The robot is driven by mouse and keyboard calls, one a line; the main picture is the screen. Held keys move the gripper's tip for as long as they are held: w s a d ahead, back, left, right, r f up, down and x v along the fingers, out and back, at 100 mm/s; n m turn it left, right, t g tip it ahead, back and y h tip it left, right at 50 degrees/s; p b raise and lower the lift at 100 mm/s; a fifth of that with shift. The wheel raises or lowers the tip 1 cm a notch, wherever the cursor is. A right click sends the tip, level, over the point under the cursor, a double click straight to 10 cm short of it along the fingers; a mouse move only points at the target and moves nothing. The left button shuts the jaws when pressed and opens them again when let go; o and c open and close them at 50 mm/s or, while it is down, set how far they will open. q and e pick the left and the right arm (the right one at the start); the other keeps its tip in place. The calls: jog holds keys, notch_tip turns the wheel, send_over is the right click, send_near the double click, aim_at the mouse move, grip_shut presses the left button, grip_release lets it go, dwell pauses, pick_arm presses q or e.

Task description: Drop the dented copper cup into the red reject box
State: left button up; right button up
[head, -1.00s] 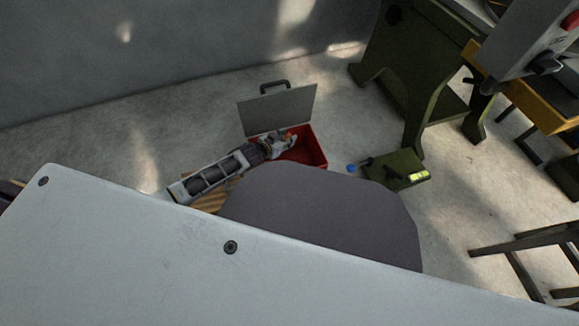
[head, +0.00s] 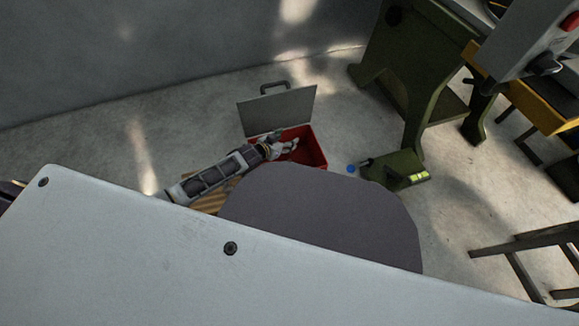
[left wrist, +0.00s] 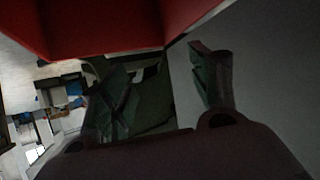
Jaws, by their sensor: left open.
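The red reject box (head: 316,146) stands on the floor with its grey lid (head: 280,110) raised behind it. My left arm reaches to it from the left, and my left gripper (head: 284,142) is at the box's left part, over or inside its opening. In the left wrist view the two dark fingers of my left gripper (left wrist: 160,62) are spread with nothing seen between them. A red wall of the reject box (left wrist: 100,28) fills the top of that view. I do not see the dented copper cup in either view. My right gripper is not in view.
A green case-like object (head: 398,170) lies on the floor right of the box, with a small blue item (head: 351,168) beside it. A green machine stand (head: 425,75) is behind. A wooden slatted piece (head: 214,196) lies under my left arm.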

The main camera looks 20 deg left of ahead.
pick_arm(q)
jog(key=v, duration=1.1)
jog(key=shift+r, duration=0.15)
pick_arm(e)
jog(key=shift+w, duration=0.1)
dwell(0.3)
pick_arm(q)
jog(key=shift+s+a, duration=0.1)
jog(key=shift+s, duration=0.05)
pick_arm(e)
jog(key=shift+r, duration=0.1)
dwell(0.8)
pick_arm(q)
jog(key=s+r+n+g+y, duration=0.1)
jog(key=s+r+g+y, duration=0.1)
jog(key=s, duration=0.7)
jog(key=s+r+n+g+y+p, duration=0.1)
jog(key=s+r+g, duration=0.4)
jog(key=s, duration=0.5)
jog(key=shift+r+g+y, duration=0.2)
jog(key=shift+g+y, duration=0.3)
jog(key=shift+y, duration=0.2)
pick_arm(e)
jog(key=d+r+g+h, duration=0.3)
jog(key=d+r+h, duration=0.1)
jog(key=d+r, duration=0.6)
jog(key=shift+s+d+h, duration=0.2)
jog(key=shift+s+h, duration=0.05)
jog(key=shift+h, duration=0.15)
